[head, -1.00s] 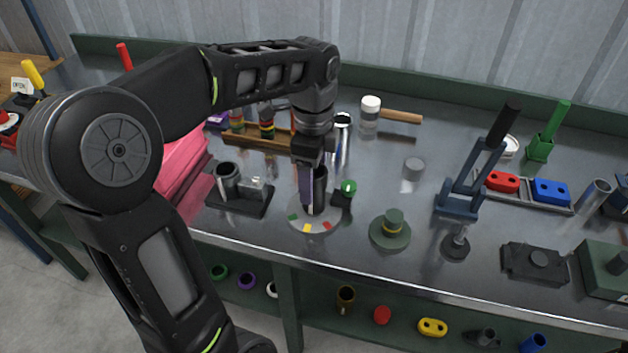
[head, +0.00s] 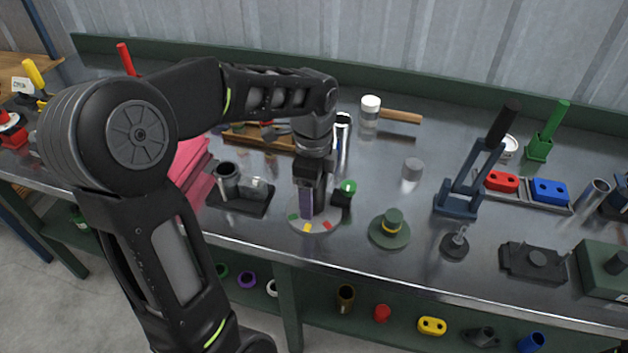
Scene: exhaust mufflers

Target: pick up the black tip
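My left gripper (head: 309,211) points straight down over a round grey disc (head: 297,226) with coloured marks near the front of the bench. A dark upright cylinder (head: 322,196), which looks like the black tip, stands on this disc and is mostly hidden behind the gripper's fingers. The fingers are low beside or around it; I cannot tell whether they touch or grip it. Another dark hollow cylinder (head: 227,181) stands in a black fixture to the left. My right gripper is not in view.
A green-capped piece (head: 347,188) stands close to the right of the gripper. A green hat-shaped part (head: 391,228) and a blue toggle clamp (head: 460,195) are further right. A shiny tube (head: 342,138) stands behind. The bench's front edge is close.

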